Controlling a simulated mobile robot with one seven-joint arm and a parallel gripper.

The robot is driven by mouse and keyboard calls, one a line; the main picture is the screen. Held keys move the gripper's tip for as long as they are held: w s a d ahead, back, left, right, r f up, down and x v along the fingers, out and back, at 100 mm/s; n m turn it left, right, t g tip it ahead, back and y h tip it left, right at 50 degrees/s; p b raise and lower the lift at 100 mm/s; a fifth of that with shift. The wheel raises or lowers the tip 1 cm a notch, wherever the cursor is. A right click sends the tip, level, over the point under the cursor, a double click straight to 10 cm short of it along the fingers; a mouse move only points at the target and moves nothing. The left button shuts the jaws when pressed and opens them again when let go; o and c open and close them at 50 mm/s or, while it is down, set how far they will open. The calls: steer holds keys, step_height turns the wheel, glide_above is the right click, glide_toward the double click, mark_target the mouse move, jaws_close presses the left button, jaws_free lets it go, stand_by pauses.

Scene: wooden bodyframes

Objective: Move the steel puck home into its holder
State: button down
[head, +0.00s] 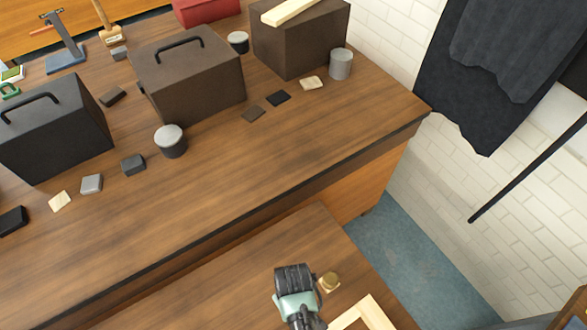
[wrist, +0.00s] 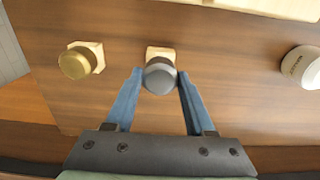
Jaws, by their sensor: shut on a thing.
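The steel puck (wrist: 160,77) is a grey round piece with a flat top, between the blue fingers of my gripper (wrist: 160,84) in the wrist view. My gripper is shut on it. A small pale wooden holder (wrist: 160,52) shows just behind and partly under the puck. The puck covers part of the holder, so I cannot tell whether it is seated or held above it. In the head view my gripper (head: 294,283) is over the near bench, and its fingers and the steel puck are hidden.
A brass puck (wrist: 75,63) sits at a similar pale holder (wrist: 99,56) to the left; it also shows in the head view (head: 329,281). A pale wooden frame (head: 366,312) lies on the near bench (head: 220,290).

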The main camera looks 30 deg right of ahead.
steer(key=shift+f+b, duration=0.7)
steer(key=shift+f, duration=0.35)
steer(key=shift+c, duration=0.9)
jaws_free()
step_height(320, 180, up, 13)
